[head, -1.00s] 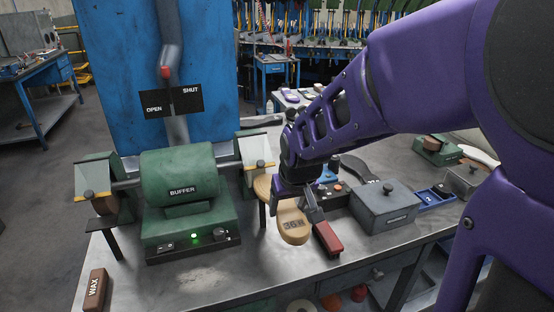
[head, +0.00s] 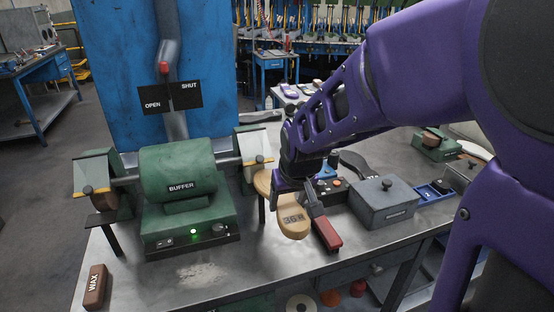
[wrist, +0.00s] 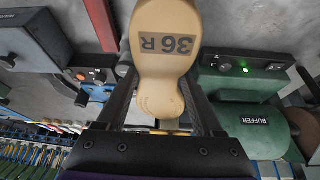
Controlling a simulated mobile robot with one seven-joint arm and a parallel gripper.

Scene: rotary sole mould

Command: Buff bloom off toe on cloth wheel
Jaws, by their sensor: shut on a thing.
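My gripper (wrist: 165,115) is shut on a tan sole marked 36 R (head: 293,224). In the wrist view the sole (wrist: 165,35) lies between the two fingers, its narrower end toward the gripper and its wide end out of frame at the top. The green buffer (head: 178,178) stands on the bench left of my gripper, with a green lamp lit. Its right-hand wheel (head: 262,183), behind a clear shield (head: 255,148), is left of the held sole. A gap between sole and wheel is hard to judge from here. The left wheel (head: 103,203) has its own shield.
A wax bar (head: 95,287) lies at the bench's front left. A red-ended tool (head: 326,234), a grey lidded box (head: 383,203) and a blue tray (head: 434,192) are to the right. The blue cabinet (head: 155,80) with an OPEN/SHUT plate stands behind. Pale dust lies before the buffer.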

